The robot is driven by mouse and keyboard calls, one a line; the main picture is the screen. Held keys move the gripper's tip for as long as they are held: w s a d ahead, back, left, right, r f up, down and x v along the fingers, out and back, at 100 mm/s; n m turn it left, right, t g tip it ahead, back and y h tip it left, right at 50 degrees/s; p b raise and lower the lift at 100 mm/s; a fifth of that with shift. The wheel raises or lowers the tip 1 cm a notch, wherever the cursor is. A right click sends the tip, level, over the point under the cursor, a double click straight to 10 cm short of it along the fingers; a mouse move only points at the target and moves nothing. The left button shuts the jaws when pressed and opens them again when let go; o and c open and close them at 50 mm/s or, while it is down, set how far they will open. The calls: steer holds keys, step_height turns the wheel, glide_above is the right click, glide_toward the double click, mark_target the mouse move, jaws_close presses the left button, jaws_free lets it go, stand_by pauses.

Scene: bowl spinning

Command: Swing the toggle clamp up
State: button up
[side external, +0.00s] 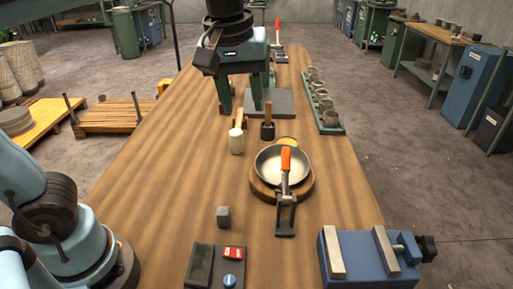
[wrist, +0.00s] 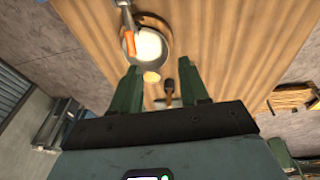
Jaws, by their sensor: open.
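The toggle clamp (side external: 286,200) stands in front of the metal bowl (side external: 270,170), its grey base on the table. Its orange handle (side external: 286,158) reaches over the bowl; I cannot tell whether it touches. The bowl sits on a round wooden base (side external: 262,191). The wrist view shows the orange handle (wrist: 130,42) across the left side of the bowl (wrist: 152,44). My gripper (side external: 240,106) is open and empty, beyond the bowl and above the table. Its green fingers (wrist: 162,82) are apart, with the bowl showing beyond them, toward the upper left.
A white-headed mallet (side external: 236,140) and a dark-headed tool (side external: 267,130) lie between my gripper and the bowl. A grey cube (side external: 223,216), a control box (side external: 215,267) and a blue vise (side external: 365,260) are nearer. A rack of cups (side external: 322,103) lines the right edge.

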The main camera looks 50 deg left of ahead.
steer(key=s+a+g, duration=0.2)
steer(key=s, duration=0.3)
steer(key=shift+h, duration=0.3)
steer(key=f, duration=2.6)
steer(key=shift+d, duration=0.25)
steer(key=shift+r, duration=0.1)
step_height(320, 180, up, 26)
steer(key=t, duration=0.5)
glide_above(285, 149)
steer(key=s+d, duration=0.1)
steer(key=s, duration=0.4)
steer(key=shift+m+y, duration=0.4)
steer(key=x, duration=0.5)
steer(key=s+x, duration=0.1)
steer(key=x, duration=0.5)
steer(key=s+f+x, duration=0.1)
steer(key=x, duration=0.4)
steer(key=shift+w+f, duration=0.1)
steer(key=shift+f, duration=0.2)
